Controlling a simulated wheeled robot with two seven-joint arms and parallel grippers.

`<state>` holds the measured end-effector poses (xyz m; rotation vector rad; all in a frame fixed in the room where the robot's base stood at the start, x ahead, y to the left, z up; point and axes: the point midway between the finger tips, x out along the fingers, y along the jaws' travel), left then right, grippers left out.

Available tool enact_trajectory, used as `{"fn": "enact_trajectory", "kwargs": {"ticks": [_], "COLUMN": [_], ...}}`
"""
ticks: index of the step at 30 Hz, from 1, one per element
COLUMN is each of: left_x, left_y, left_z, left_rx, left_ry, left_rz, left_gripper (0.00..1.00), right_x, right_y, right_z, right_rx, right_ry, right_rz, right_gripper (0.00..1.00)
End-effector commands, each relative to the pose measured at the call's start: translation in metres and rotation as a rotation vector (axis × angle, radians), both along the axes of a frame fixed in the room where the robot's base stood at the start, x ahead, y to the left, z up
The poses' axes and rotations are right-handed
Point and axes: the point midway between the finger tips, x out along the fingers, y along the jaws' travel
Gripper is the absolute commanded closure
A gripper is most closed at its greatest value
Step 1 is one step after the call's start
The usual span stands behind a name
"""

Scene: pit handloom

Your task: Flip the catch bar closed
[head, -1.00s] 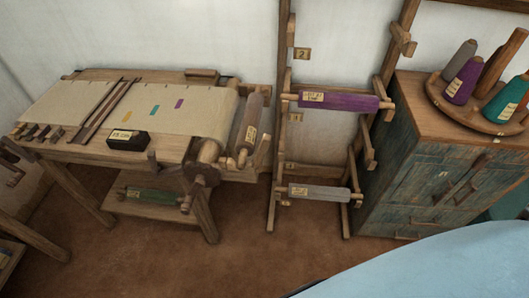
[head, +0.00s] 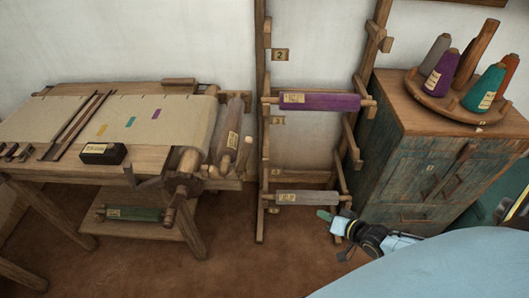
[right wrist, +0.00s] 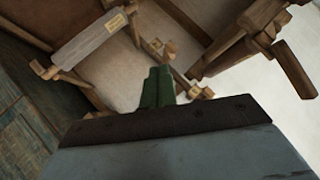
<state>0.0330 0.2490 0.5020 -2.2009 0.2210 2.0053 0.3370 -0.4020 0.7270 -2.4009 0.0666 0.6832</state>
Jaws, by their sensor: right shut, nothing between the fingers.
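The loom (head: 140,155) stands at the left in the head view, with cream cloth stretched over it. A grey labelled roll (head: 229,133) sits at its right end, and a short light wooden bar (head: 243,157) stands tilted beside it. I cannot tell for certain which piece is the catch bar or how it is set. My right gripper (head: 324,215) has green fingers and is low in front of the rack, apart from the loom. Its fingers (right wrist: 158,86) show shut and empty in the right wrist view. My left gripper is not in view.
A wooden rack (head: 262,180) holds a purple roll (head: 318,102) and, lower, a grey roll (head: 307,198), which is close to my right gripper. A worn cabinet (head: 410,165) with thread cones stands at the right. The brown floor (head: 225,265) is clear in front.

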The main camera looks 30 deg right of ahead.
Motion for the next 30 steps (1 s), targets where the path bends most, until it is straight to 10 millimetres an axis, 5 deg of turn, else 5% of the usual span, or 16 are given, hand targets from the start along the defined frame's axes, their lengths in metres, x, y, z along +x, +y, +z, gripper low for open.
{"fn": "enact_trajectory", "kwargs": {"ticks": [6, 13, 19, 30], "left_x": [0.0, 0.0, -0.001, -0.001], "left_y": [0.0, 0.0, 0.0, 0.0], "left_z": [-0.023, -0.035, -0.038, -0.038], "left_rx": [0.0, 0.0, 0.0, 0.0], "left_ry": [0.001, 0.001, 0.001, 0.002], "left_rz": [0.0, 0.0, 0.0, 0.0], "left_gripper": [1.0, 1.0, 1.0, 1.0], "right_x": [0.053, 0.061, 0.06, 0.061], "right_y": [0.013, 0.039, 0.048, 0.048], "right_z": [0.114, 0.192, 0.217, 0.219], "right_rx": [0.453, 0.851, 0.992, 1.003], "right_ry": [-0.221, -0.267, -0.258, -0.258], "right_rz": [0.008, 0.047, 0.057, 0.057], "right_gripper": [1.0, 1.0, 1.0, 1.0]}}
